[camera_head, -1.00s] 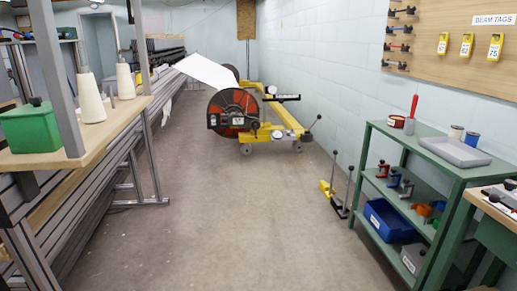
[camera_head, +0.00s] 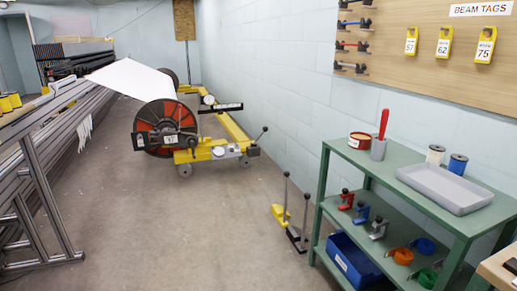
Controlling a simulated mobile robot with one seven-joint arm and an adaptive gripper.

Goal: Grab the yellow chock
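The yellow chock (camera_head: 281,214) sits on the floor near the wall, just left of the green shelf unit. It is small in the head view and appears to stand beside a dark base (camera_head: 298,238) with upright grey rods with dark knobs. Which rod belongs to which piece is hard to tell. My gripper is not in view.
The green shelf unit (camera_head: 372,182) stands close right of the chock, with a blue bin (camera_head: 352,262) low down. A yellow-framed beam carriage (camera_head: 205,150) with a warp roll stands farther back. Metal loom framing (camera_head: 40,200) lines the left. The floor (camera_head: 170,235) between is clear.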

